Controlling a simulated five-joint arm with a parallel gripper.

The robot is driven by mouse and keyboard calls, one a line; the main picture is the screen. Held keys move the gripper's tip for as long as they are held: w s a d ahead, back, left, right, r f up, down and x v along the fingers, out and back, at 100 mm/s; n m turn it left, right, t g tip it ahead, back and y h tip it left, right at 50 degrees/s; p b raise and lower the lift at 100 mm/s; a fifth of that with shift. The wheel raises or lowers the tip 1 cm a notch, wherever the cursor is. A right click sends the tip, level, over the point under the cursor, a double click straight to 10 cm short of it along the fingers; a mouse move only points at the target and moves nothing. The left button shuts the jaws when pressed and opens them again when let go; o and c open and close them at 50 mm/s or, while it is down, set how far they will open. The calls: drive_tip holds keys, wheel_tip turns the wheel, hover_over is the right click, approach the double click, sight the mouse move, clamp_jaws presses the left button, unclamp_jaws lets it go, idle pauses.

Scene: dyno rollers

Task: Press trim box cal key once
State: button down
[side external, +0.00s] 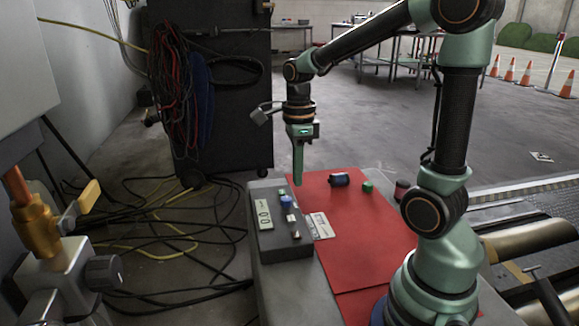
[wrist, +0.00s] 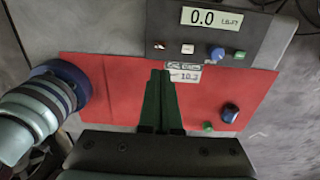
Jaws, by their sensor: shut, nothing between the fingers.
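The trim box (side external: 283,247) is a dark grey box with a lit display reading 0.0. It also shows at the top of the wrist view (wrist: 165,20). I cannot read which one is marked cal. My gripper (side external: 298,183) is shut and empty, pointing down above the box's mat-side edge. In the wrist view its fingertips (wrist: 161,72) lie below the red key, apart from it.
A red mat (side external: 345,225) lies beside the box. On it are a label card (wrist: 185,73), a dark blue-banded cylinder (side external: 339,180) and a small green piece (side external: 367,187). A dark spool (side external: 402,189) stands near my arm. Cables (side external: 150,230) cover the floor at left.

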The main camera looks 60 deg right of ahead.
sight(297, 234)
wheel_tip(297, 234, down, 14)
drive_tip(key=shift+f, duration=0.1)
idle(0.7)
drive_tip(key=shift+s+f, duration=0.1)
drive_tip(key=shift+f, duration=0.75)
drive_tip(key=shift+a, duration=0.1)
wheel_tip(297, 234, up, 9)
drive_tip(key=shift+w, duration=0.25)
